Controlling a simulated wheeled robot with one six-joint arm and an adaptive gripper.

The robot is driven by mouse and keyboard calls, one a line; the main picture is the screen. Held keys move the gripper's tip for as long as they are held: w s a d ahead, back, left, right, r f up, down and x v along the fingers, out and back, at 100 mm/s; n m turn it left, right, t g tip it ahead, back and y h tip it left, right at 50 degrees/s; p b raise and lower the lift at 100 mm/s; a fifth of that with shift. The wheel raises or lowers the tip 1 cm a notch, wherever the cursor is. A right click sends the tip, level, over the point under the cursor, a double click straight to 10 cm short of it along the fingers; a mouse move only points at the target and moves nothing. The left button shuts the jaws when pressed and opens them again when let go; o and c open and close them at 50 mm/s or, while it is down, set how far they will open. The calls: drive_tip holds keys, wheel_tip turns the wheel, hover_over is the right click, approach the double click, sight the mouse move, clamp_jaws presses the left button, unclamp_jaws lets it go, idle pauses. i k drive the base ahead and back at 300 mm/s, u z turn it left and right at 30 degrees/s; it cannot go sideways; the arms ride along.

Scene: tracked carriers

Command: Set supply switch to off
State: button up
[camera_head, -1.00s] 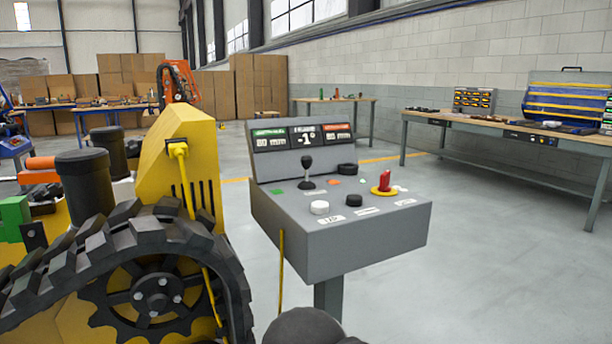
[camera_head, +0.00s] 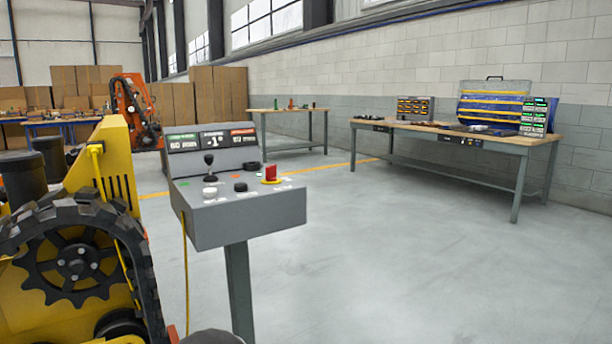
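A grey control console (camera_head: 250,220) stands on a post left of centre. A black-knobbed lever (camera_head: 209,165), a white knob (camera_head: 210,192) and black knobs (camera_head: 241,187) share the panel. A display (camera_head: 212,139) with green, white and red sections stands at its back. My gripper is not in view.
A yellow tracked carrier (camera_head: 95,245) stands close on the console's left, with a yellow cable (camera_head: 186,270) hanging between them. A smaller table (camera_head: 290,110) is behind. The floor right of the console is clear.

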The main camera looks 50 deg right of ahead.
sight(270, 171)
drive_tip(key=k, duration=0.25)
drive_tip(key=z, duration=0.85)
